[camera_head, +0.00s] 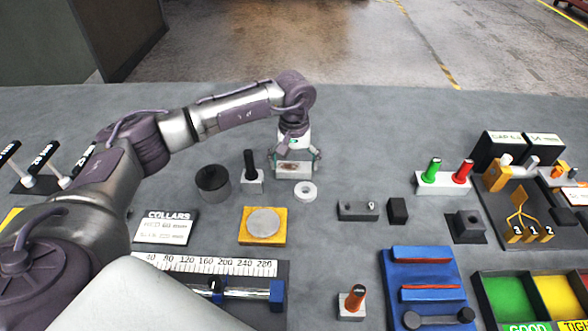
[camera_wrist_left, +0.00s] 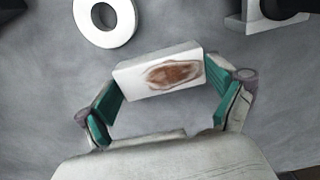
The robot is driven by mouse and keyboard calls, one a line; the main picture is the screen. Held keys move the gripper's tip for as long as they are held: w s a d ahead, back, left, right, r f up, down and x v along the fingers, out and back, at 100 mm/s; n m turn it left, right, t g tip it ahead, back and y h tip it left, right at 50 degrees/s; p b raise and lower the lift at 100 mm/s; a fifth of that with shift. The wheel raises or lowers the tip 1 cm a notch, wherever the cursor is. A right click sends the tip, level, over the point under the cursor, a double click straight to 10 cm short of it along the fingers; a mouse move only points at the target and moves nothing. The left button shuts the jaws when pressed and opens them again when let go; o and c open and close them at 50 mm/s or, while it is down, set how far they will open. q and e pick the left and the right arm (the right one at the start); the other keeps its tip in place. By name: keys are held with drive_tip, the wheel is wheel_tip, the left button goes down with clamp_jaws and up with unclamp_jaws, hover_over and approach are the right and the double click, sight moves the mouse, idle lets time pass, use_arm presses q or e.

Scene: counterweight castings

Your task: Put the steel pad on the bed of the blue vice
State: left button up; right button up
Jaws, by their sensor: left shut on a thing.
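The steel pad (camera_head: 290,167) is a pale flat block with a brown rusty patch on its face. My left gripper (camera_head: 297,158) is shut on it, near the back middle of the bench. In the left wrist view the pad (camera_wrist_left: 135,79) sits between the green finger pads of the gripper (camera_wrist_left: 164,78), one at each end. Whether the pad touches the bench I cannot tell. The blue vice (camera_head: 402,269) stands at the front right, with two red-edged jaws and a dark handle bar at its front. Its bed between the jaws looks empty. My right gripper is out of view.
A white ring (camera_head: 305,184) lies close in front of the held pad. A black-handled block (camera_head: 251,184) and a dark cylinder (camera_head: 212,182) stand left of it.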

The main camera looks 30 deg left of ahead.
sight(294, 165)
use_arm(q)
drive_tip(key=shift+w+r, duration=0.1)
drive_tip(key=shift+r, duration=0.1)
drive_tip(key=shift+r+b, duration=0.35)
drive_tip(key=shift+r, duration=0.25)
wheel_tip(294, 165, up, 3)
drive_tip(key=shift+f+b, duration=0.15)
drive_tip(key=shift+b, duration=0.45)
drive_tip(key=d+r+b, duration=0.1)
drive_tip(key=d+r, duration=0.2)
drive_tip(key=d, duration=0.2)
drive_tip(key=s+d+r+b, duration=0.1)
drive_tip(key=d+r, duration=0.3)
drive_tip(key=d, duration=0.2)
drive_tip(key=shift+d+b, duration=0.3)
drive_tip(key=shift+s, duration=0.15)
